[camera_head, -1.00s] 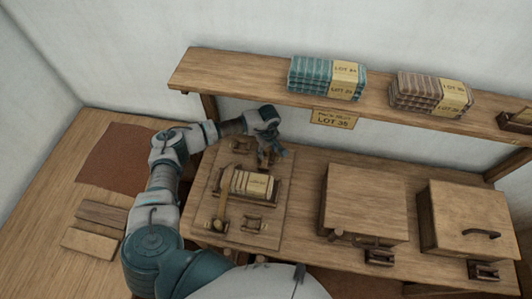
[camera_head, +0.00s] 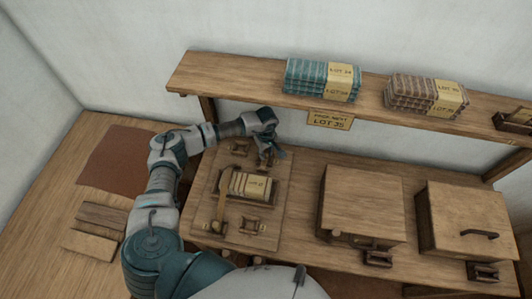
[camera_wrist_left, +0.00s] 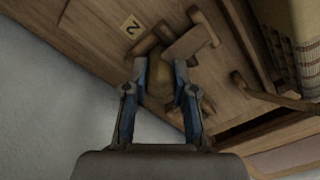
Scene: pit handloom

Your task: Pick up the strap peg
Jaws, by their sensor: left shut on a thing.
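My left gripper (camera_head: 269,151) is at the far right corner of the wooden board, under the shelf. In the left wrist view its two blue-grey fingers (camera_wrist_left: 160,80) are closed on a yellowish-brown rounded piece, the strap peg (camera_wrist_left: 156,88). In the head view the gripper hides the peg. My right gripper is out of view.
The board (camera_head: 210,231) carries a labelled striped bundle (camera_head: 238,185), a mallet-like tool (camera_head: 221,208) and small wooden fittings. A shelf (camera_head: 235,80) with cloth stacks (camera_head: 318,78) overhangs behind. Two wooden boxes (camera_head: 363,200) (camera_head: 468,215) stand to the right.

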